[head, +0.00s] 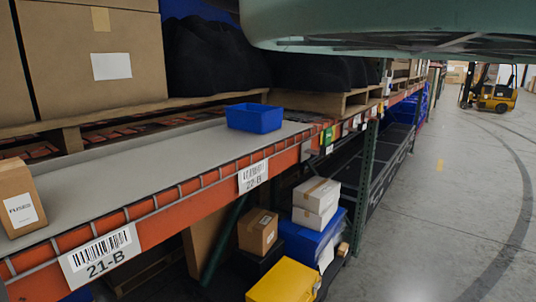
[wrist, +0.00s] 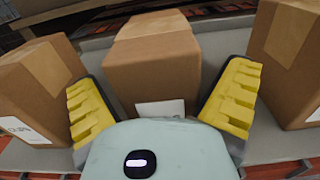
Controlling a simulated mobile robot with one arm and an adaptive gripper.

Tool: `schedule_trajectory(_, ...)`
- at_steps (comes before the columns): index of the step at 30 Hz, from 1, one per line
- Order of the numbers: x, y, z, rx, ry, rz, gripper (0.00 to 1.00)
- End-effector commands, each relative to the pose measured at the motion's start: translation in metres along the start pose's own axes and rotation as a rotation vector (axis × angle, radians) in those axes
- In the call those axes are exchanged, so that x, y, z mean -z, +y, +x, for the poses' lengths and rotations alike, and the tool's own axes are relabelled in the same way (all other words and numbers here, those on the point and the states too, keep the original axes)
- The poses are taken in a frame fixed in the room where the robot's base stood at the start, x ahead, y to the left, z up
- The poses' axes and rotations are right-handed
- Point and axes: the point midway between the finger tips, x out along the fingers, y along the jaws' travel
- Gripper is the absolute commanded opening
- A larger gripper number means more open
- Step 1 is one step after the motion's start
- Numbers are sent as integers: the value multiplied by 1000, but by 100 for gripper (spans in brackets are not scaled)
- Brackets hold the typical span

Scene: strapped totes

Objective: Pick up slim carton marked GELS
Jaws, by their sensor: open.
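In the wrist view a brown carton (wrist: 152,72) stands between the two yellow fingers of my gripper (wrist: 164,88). The fingers are spread, one on each side of the carton; I cannot tell whether either touches it. Its white label is mostly hidden behind my gripper's body, so its wording cannot be read. No label reading GELS is legible in either view. My gripper's fingers do not show in the head view.
Cartons flank it closely at left (wrist: 38,85) and right (wrist: 290,65). In the head view a carton that seems marked FUSES (head: 18,200) stands on the grey shelf (head: 125,172). A blue bin (head: 254,118) sits farther along; the shelf between is clear.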

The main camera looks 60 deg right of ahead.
Motion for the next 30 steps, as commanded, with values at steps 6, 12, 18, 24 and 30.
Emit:
schedule_trajectory(6, 0, -1, 0, 2, 0, 0, 83)
schedule_trajectory(12, 0, 0, 0, 1, 0, 0, 63)
schedule_trajectory(18, 0, 0, 0, 0, -1, 0, 42)
schedule_trajectory(24, 0, 0, 0, 0, -1, 0, 21)
schedule_trajectory(30, -1, 0, -1, -1, -2, 0, 20)
